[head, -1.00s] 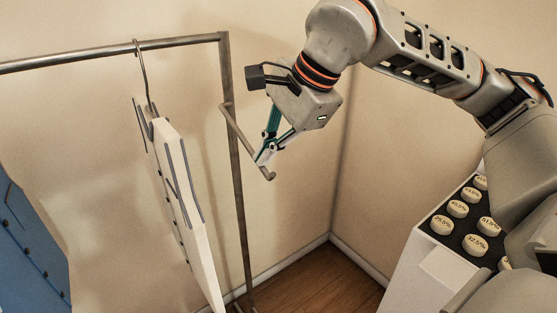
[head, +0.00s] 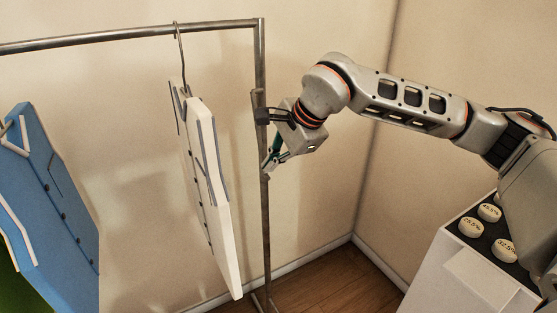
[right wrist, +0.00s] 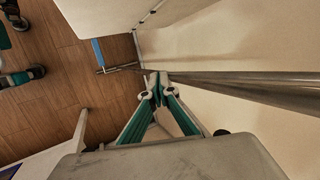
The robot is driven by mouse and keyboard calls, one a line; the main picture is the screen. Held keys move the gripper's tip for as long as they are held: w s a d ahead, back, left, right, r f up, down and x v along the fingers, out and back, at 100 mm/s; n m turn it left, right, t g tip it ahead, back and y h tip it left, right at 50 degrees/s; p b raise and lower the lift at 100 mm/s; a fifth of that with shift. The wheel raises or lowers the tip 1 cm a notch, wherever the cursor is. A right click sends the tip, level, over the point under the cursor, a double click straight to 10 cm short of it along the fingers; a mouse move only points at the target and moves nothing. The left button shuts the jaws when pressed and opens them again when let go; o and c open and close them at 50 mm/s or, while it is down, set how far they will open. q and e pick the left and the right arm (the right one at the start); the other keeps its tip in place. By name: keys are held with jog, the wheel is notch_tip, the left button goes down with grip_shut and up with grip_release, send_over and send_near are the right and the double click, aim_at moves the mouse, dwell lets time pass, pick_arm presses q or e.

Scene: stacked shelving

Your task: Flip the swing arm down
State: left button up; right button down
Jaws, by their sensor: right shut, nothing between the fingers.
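The metal swing arm (head: 257,99) is on the right upright post (head: 264,225) of the clothes rack in the head view. It now runs down close along the post, its middle partly hidden by my right gripper. My right gripper (head: 268,164) is shut and empty, its tips beside the lower part of the swing arm; I cannot tell whether they touch it. In the right wrist view the shut fingertips (right wrist: 154,80) are close to metal bars (right wrist: 250,82) that run off to the right. My left gripper is not in view.
A white shirt (head: 217,200) hangs from the rack's top rail (head: 120,36), left of the post. A blue shirt (head: 60,210) hangs farther left. A white box with round labelled pieces (head: 470,270) stands at lower right. Walls close in behind the rack.

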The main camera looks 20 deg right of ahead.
aim_at(263, 159)
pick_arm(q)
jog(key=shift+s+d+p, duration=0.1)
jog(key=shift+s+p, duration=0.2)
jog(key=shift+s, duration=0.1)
pick_arm(e)
jog(key=w, duration=0.2)
jog(key=w+f, duration=0.1)
jog(key=w, duration=0.1)
jog(key=shift+a+f, duration=0.1)
jog(key=shift+a, duration=0.05)
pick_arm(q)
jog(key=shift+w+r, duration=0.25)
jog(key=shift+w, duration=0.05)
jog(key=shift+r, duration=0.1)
pick_arm(e)
jog(key=shift+s, duration=0.1)
